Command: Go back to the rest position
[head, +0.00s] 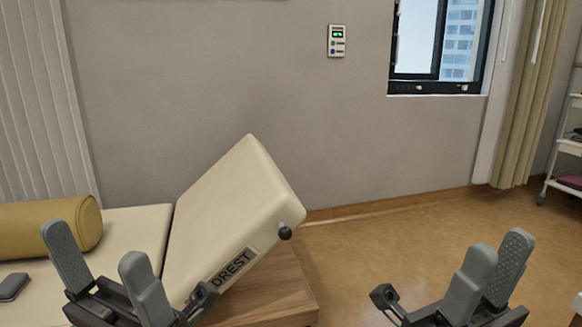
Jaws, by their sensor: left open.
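My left gripper (96,246) is at the lower left, in front of the cream bed. Its two grey fingers stand apart with nothing between them, so it is open. My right gripper (498,250) is at the lower right, over the wood-coloured floor. Its grey fingers overlap in the picture, and I cannot tell whether they are apart. I see no object in it. The raised cream headrest (225,210) of the bed is tilted up between the grippers and carries a label ending in "DREST". Both arms are mostly out of view below.
A mustard bolster (45,222) lies on the bed, with a small dark grey object (13,287) near it. A wooden surface (275,290) is below the headrest. A shelved trolley (570,147) stands at the far right. The floor (400,245) between is clear.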

